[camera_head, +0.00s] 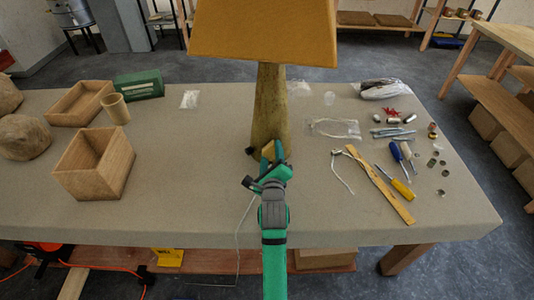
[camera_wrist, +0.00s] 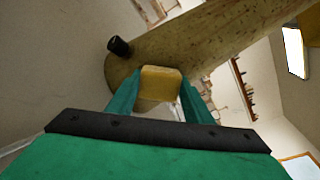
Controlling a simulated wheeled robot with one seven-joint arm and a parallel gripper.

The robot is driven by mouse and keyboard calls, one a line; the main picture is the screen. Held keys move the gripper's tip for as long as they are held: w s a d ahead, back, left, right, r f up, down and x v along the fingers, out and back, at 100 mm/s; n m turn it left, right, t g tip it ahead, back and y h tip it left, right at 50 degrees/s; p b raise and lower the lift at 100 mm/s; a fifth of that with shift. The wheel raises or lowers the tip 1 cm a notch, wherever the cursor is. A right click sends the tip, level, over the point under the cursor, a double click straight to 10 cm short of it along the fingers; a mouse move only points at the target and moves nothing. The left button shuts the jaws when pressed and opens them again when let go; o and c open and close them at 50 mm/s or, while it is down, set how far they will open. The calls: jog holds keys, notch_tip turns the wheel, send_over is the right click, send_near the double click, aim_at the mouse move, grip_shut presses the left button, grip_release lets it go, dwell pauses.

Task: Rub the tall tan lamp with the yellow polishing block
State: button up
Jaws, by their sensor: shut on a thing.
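The tall tan lamp (camera_head: 270,108) stands upright in the middle of the table, with a wide yellow-orange shade (camera_head: 263,35). Its mottled base also shows in the wrist view (camera_wrist: 190,45), with a short black fitting (camera_wrist: 118,46) on its side near the foot. My gripper (camera_head: 270,152) is at the front of the lamp's lower stem. Its green fingers are shut on the yellow polishing block (camera_wrist: 160,84), which also shows in the head view (camera_head: 268,148). The block is right at the stem; I cannot tell for certain whether it touches.
Wooden boxes (camera_head: 95,165), a cup (camera_head: 116,108), stones and a green box (camera_head: 139,85) stand on the left. Screwdrivers (camera_head: 396,180), a wooden ruler (camera_head: 385,190), small metal parts and plastic bags lie on the right. A thin cord (camera_head: 238,235) hangs over the front edge.

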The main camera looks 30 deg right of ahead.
jog(key=shift+s+d, duration=0.55)
jog(key=shift+d, duration=0.25)
jog(key=shift+s+d, duration=0.5)
jog(key=shift+d, duration=0.3)
jog(key=shift+w+a, duration=0.1)
jog(key=shift+a, duration=0.2)
jog(key=shift+s, duration=0.35)
jog(key=shift+v, duration=2.7)
jog(key=v, duration=0.3)
jog(key=shift+a, duration=0.1)
